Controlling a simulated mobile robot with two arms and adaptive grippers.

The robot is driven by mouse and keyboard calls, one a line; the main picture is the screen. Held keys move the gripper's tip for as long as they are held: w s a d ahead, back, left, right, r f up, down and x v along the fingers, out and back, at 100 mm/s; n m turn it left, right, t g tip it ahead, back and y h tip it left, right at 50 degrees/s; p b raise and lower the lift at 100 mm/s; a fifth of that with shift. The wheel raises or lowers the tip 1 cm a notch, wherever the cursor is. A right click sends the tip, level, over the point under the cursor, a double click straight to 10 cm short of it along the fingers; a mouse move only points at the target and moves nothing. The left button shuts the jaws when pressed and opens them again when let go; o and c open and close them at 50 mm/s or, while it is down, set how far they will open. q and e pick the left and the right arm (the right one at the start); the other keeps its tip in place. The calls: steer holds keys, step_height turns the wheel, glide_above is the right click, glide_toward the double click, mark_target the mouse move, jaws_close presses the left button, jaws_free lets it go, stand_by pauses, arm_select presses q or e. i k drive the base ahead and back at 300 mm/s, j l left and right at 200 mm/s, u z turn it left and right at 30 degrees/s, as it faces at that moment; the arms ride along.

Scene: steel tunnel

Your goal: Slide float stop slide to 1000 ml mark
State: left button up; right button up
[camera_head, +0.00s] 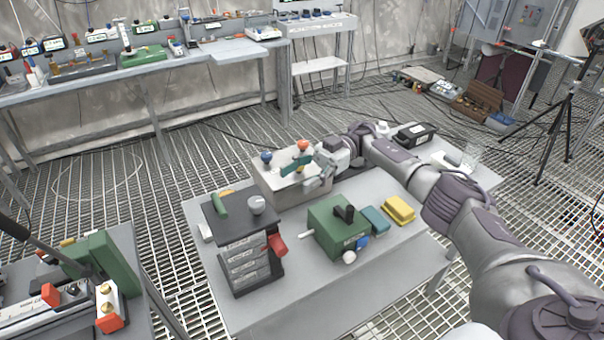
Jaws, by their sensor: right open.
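I cannot clearly pick out the float stop slide or a 1000 ml mark at this size. My right gripper (318,172) is over the right end of a pale grey box (277,190) at the back of the near table. On the box stand a blue knob (266,157), an orange-topped part (303,146) and a green piece (294,165). The open gripper is close beside the green piece; whether they touch cannot be told. Nothing shows held. The gripper and wrist hide the box's right end. My left gripper is not in view.
The near table (270,317) also bears a dark drawer unit (245,265), a green box (331,232), a yellow block (398,209) and a black case (413,134). Another bench with green equipment (115,262) stands at left. The table's front strip is clear.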

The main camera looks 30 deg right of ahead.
mark_target(275, 247)
steer(key=k+j, duration=0.3)
steer(key=k, duration=0.15)
steer(key=k+j, duration=0.35)
steer(key=k, duration=0.1)
